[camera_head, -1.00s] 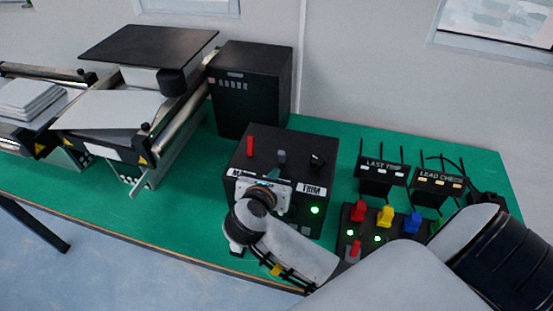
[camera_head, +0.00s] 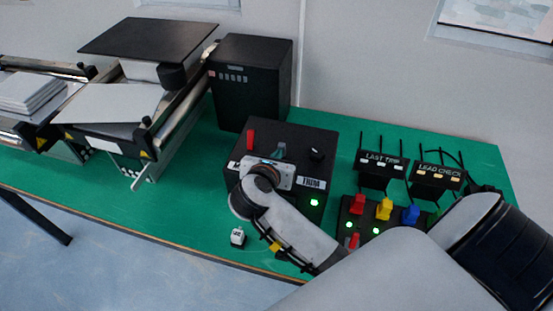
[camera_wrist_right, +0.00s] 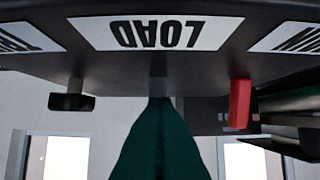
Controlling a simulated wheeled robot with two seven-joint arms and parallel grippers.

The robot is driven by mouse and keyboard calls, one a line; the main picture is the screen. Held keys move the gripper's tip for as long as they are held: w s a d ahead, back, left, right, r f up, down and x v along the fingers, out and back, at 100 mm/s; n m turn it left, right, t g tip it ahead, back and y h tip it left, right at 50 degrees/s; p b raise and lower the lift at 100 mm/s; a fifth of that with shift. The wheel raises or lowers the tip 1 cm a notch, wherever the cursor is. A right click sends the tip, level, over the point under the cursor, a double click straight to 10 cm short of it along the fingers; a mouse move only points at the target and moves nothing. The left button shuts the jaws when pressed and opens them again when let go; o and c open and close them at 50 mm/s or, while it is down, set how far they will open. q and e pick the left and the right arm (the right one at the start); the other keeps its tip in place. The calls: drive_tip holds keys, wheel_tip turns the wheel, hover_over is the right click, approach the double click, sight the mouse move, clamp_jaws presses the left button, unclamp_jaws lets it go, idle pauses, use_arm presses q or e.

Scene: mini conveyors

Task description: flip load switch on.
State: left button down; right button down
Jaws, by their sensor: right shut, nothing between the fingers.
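The black control box (camera_head: 303,137) stands on the green table. Its middle lever, dark green, is the load switch (camera_head: 280,150); a red lever is left of it and a black knob right. In the right wrist view, upside down, the LOAD label (camera_wrist_right: 157,34) is above the green load lever (camera_wrist_right: 160,140), which widens towards the camera. My right gripper (camera_head: 267,174) is at the box's front edge, just in front of the load lever. Its fingertips are hidden, so I cannot tell whether they touch it. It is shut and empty. My left gripper is not in view.
The red lever (camera_wrist_right: 239,103) and black knob (camera_wrist_right: 72,102) flank the load lever closely. A panel with coloured switches (camera_head: 358,208) stands to the right, partly behind my arm. A small grey item (camera_head: 238,237) lies near the front edge. Conveyors (camera_head: 110,105) are at left.

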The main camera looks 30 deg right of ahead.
drive_tip(key=shift+w+d+r, duration=0.15)
drive_tip(key=shift+r, duration=0.05)
drive_tip(key=shift+w+d+r+b, duration=0.2)
drive_tip(key=shift+d+r+b, duration=0.15)
drive_tip(key=shift+b, duration=0.1)
drive_tip(key=shift+w+d+r, duration=0.1)
drive_tip(key=shift+w+d, duration=0.05)
drive_tip(key=shift+d, duration=0.05)
drive_tip(key=shift+a+r, duration=0.15)
drive_tip(key=shift+a, duration=0.1)
drive_tip(key=shift+d+r+p, duration=0.3)
drive_tip(key=shift+r+p, duration=0.05)
drive_tip(key=shift+a+r+p, duration=0.15)
drive_tip(key=shift+r+p, duration=0.15)
drive_tip(key=shift+r, duration=0.15)
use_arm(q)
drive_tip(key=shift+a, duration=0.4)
